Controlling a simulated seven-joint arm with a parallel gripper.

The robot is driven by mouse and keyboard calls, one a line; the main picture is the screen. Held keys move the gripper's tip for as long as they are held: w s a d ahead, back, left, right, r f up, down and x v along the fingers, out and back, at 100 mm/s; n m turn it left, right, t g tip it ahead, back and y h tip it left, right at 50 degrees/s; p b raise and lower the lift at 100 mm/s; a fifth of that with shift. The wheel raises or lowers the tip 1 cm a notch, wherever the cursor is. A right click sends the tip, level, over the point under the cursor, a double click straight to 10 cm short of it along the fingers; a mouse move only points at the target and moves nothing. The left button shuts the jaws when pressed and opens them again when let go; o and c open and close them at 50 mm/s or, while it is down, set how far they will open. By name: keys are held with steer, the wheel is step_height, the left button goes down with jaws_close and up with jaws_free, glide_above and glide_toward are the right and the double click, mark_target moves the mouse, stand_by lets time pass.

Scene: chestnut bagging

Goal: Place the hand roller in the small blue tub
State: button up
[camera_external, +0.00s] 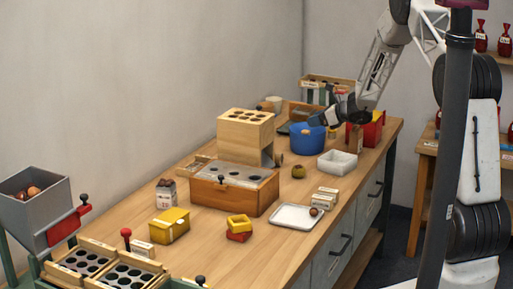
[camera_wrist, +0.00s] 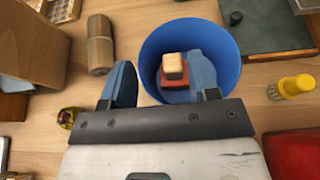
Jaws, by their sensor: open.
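The blue tub (camera_external: 307,140) stands toward the far end of the bench, and in the wrist view the tub (camera_wrist: 228,45) is seen from above. A red block with a pale wooden top (camera_wrist: 173,70) shows within its rim, apparently inside. I cannot tell whether this is the hand roller. A wooden cylinder (camera_wrist: 100,46) lies or stands left of the tub; it may be the roller. My gripper (camera_wrist: 160,82) is open above the tub's near left side. Its right finger overlaps the tub in the picture, its left finger is outside. In the external view my gripper (camera_external: 322,117) hangs over the tub.
A white basin (camera_external: 337,162) and a red bin (camera_external: 374,128) stand near the tub. A wooden box with a holed top (camera_external: 246,130) is left of it. A yellow-topped item (camera_wrist: 291,87) and a dark green board (camera_wrist: 268,27) are to the right in the wrist view.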

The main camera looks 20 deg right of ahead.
steer(key=v, duration=0.9)
steer(key=shift+s+d, duration=0.1)
steer(key=shift+r, duration=0.1)
stand_by(0.3)
steer(key=s+a+r+n+g+h, duration=0.1)
steer(key=s+a+r+n+g, duration=0.1)
steer(key=s+a+r+n, duration=0.45)
steer(key=s+a+r+n+g, duration=0.1)
steer(key=s+r+n+g, duration=0.15)
steer(key=s+r, duration=0.65)
steer(key=s+a+r+n+g+h, duration=0.15)
steer(key=s+a+r+n, duration=0.3)
steer(key=s, duration=0.65)
steer(key=s+r+n+h, duration=0.1)
steer(key=s+n, duration=0.3)
steer(key=s, duration=0.7)
steer(key=s+d+r+n+h, duration=0.1)
steer(key=s+n+h, duration=0.3)
steer(key=s, duration=0.8)
steer(key=s+d+r+n+g+h, duration=0.1)
steer(key=s+n, duration=0.4)
steer(key=s, duration=0.7)
steer(key=shift+s+d+r+h, duration=0.15)
steer(key=shift+d+r+h, duration=0.1)
steer(key=shift+r+h, duration=0.4)
